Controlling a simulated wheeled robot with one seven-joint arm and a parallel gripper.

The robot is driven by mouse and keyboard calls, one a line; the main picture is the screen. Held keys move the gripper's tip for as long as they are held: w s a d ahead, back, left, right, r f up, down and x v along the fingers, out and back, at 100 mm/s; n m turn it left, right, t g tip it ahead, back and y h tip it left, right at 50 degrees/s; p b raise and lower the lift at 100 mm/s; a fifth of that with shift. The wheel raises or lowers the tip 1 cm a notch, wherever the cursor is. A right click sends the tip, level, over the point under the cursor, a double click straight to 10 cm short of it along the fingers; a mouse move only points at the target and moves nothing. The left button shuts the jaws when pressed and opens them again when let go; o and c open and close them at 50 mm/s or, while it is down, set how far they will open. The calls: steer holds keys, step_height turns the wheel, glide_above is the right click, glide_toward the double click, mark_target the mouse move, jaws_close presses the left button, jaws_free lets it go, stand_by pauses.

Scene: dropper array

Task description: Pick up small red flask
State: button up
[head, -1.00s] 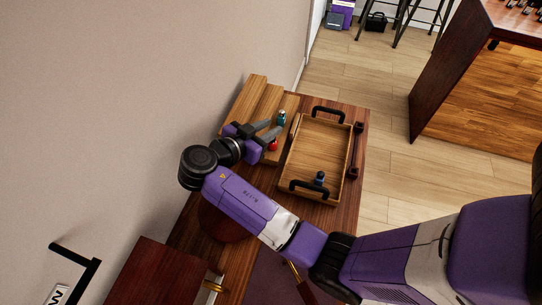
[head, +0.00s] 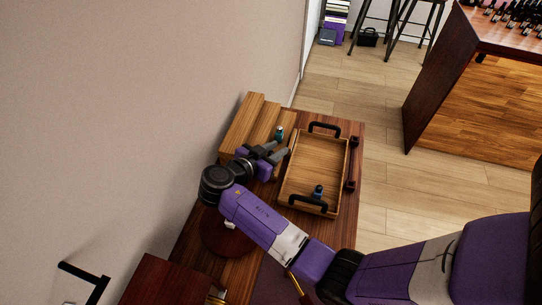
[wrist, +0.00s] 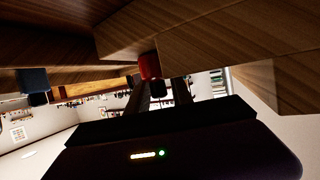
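The small red flask (wrist: 149,66) shows in the wrist view, with a dark cap toward my fingers; that view appears upside down. In the head view my gripper hides it. My gripper (head: 276,151) is at the stepped wooden rack, its two fingers apart. In the wrist view the fingers of my gripper (wrist: 160,93) appear on either side of the flask's cap. I cannot tell whether they touch the flask.
A teal flask (head: 279,133) stands on the wooden stepped rack (head: 243,126), just beyond my fingers. A wooden tray (head: 317,156) with black handles is to the right, with a blue flask (head: 318,191) in it. A wall is close on the left.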

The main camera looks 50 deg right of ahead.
steer(key=shift+d+f, duration=0.1)
steer(key=shift+d, duration=0.1)
jaws_close()
